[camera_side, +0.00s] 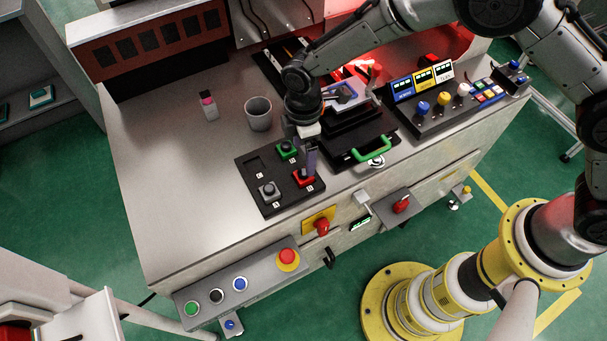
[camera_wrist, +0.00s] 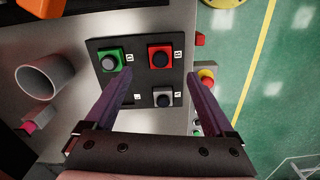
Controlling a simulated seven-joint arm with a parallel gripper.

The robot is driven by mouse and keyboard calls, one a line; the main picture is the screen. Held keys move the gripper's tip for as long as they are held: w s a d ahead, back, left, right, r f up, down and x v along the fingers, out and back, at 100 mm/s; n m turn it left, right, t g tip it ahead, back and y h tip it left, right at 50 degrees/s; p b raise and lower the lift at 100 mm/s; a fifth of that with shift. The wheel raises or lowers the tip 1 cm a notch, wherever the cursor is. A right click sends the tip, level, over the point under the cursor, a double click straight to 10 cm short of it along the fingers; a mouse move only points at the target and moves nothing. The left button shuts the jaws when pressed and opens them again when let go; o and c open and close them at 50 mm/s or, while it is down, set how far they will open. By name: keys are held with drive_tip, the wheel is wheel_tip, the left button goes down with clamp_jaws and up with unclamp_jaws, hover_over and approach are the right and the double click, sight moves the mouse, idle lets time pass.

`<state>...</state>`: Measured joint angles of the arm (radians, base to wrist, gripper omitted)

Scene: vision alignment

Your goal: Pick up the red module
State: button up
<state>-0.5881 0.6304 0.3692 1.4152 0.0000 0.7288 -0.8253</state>
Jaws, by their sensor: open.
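The red module (camera_wrist: 160,57) is a red square block with a dark round top, seated in the black tray (camera_wrist: 145,48). It also shows in the side view (camera_side: 303,178), close below my gripper and partly beside a finger. A green module (camera_wrist: 110,60) and a grey module (camera_wrist: 163,97) sit in other places of the tray, and one place looks empty. My gripper (camera_wrist: 154,100) is open and empty, with its purple-grey fingers over the tray. In the side view my gripper (camera_side: 309,160) points down above the tray, near the red and green modules.
A black fixture with a green handle (camera_side: 372,150) is close on the right. A panel with knobs (camera_side: 445,105) lies farther right. The left part of the table is clear.

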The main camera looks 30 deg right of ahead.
sight(303, 173)
drive_tip(key=shift+a+f, duration=0.15)
drive_tip(key=shift+f, duration=3.45)
clamp_jaws()
